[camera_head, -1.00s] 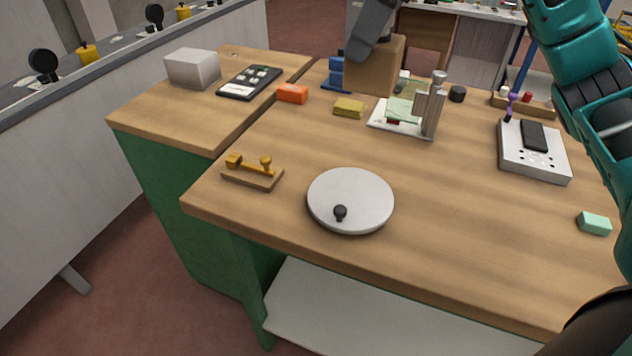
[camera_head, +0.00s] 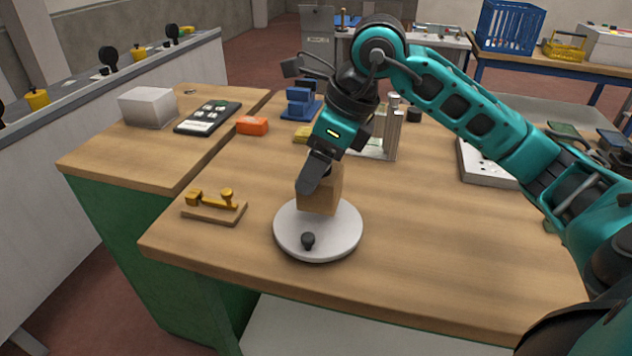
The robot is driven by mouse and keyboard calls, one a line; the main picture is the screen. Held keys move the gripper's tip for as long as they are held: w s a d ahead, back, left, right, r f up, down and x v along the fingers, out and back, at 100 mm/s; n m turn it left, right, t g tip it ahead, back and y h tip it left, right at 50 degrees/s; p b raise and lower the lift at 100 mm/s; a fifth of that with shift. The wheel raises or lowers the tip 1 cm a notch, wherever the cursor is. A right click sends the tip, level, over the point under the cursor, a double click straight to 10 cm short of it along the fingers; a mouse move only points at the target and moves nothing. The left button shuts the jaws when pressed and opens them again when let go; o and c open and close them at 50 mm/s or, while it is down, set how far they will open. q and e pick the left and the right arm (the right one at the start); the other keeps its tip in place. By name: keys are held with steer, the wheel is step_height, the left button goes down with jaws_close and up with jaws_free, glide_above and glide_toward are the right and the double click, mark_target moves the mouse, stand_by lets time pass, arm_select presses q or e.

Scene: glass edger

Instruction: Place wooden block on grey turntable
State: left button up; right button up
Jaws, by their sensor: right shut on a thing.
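The wooden block (camera_head: 324,198) is a tan box over the back part of the grey turntable (camera_head: 345,240). My right gripper (camera_head: 318,182) reaches down from above and is shut on the block; one dark finger lies across its near left side. I cannot tell whether the block's underside touches the disc. The turntable is a round light grey disc near the table's front edge, with a small black knob (camera_head: 308,240) on its front part. My left gripper is not in view.
A yellow fixture on a wooden base (camera_head: 214,206) stands left of the turntable. An orange block (camera_head: 252,126), a blue fixture (camera_head: 300,104) and a grey box (camera_head: 148,107) lie farther back. The tabletop right of the turntable is clear.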

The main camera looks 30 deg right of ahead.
step_height(320, 180, down, 3)
steer(key=shift+f, duration=0.15)
steer(key=shift+f+b, duration=0.1)
steer(key=shift+b, duration=0.2)
steer(key=o, duration=1.2)
steer(key=shift+c, duration=0.2)
